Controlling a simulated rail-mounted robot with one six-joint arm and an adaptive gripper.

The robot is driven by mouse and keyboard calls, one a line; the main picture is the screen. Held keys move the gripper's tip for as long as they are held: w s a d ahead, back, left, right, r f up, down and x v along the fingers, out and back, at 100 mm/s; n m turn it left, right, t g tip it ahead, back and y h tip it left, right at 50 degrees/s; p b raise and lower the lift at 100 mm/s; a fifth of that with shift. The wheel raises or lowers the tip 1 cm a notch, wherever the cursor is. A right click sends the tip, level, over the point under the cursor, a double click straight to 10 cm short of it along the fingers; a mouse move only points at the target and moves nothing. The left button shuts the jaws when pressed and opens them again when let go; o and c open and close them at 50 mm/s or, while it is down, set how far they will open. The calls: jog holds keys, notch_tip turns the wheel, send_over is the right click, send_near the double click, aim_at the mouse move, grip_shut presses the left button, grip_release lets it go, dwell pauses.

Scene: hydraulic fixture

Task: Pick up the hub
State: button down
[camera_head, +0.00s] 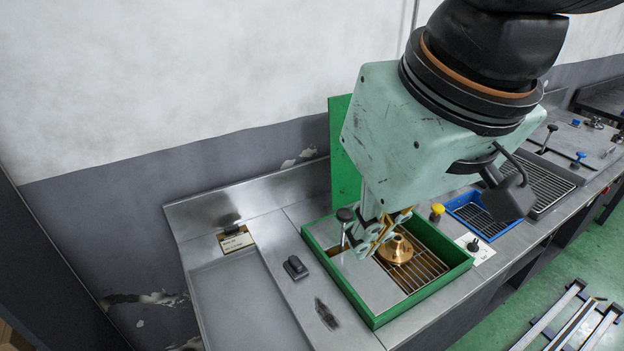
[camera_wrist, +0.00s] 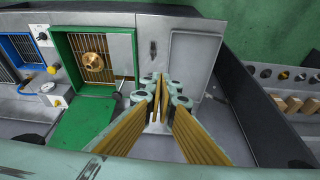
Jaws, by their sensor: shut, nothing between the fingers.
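The hub (camera_head: 396,250) is a brass-coloured flanged piece with a raised centre. It sits on the slatted grate inside the green-framed fixture (camera_head: 377,322). In the wrist view the hub (camera_wrist: 93,61) shows at upper left on the grate, clear of my fingers. My gripper (camera_head: 372,246) hangs over the fixture, just left of the hub in the head view, and hides part of the plate there. In the wrist view my gripper (camera_wrist: 156,112) has its gold-padded fingers together at the tips, with nothing between them.
A green upright panel (camera_head: 343,150) stands at the fixture's back. A black-knobbed lever (camera_head: 345,216) rises beside my fingers. A blue-framed tray (camera_head: 483,215) and a yellow button (camera_head: 437,209) lie to the right. An empty metal basin (camera_head: 240,305) is at left.

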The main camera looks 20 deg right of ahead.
dwell(0.3)
jog(key=c, duration=0.6)
grip_release()
jog(key=shift+o, duration=0.2)
jog(key=shift+w, duration=0.1)
